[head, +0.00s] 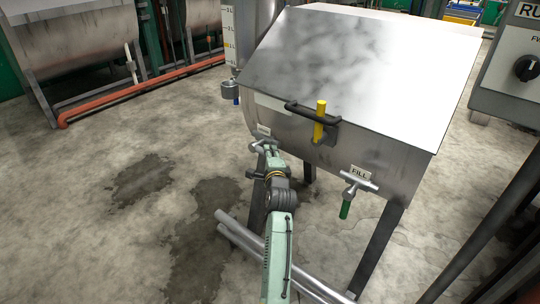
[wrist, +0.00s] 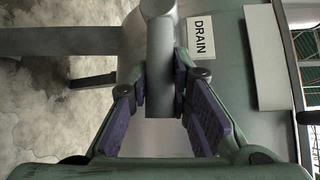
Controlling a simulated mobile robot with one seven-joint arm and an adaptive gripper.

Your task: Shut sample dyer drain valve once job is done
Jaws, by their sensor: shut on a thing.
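The sample dyer (head: 350,60) is a steel drum on dark legs with a sloping lid. Its drain valve (head: 256,146) is low on the left of the front, under a small label. My gripper (head: 270,147) is at this valve, with my arm reaching up from below. In the wrist view, my gripper (wrist: 164,95) is shut on a grey bar-like part of the drain valve (wrist: 160,45), with purple pads on either side of it. The white DRAIN label (wrist: 203,38) is just right of the grip.
The fill valve (head: 345,207), with a green grip, hangs at the right under its FILL label (head: 360,174). A yellow latch lever (head: 320,120) and dark handle (head: 297,106) are on the lid's front edge. A control box (head: 515,70) stands right. Pipes (head: 245,238) lie below; wet patches mark the floor.

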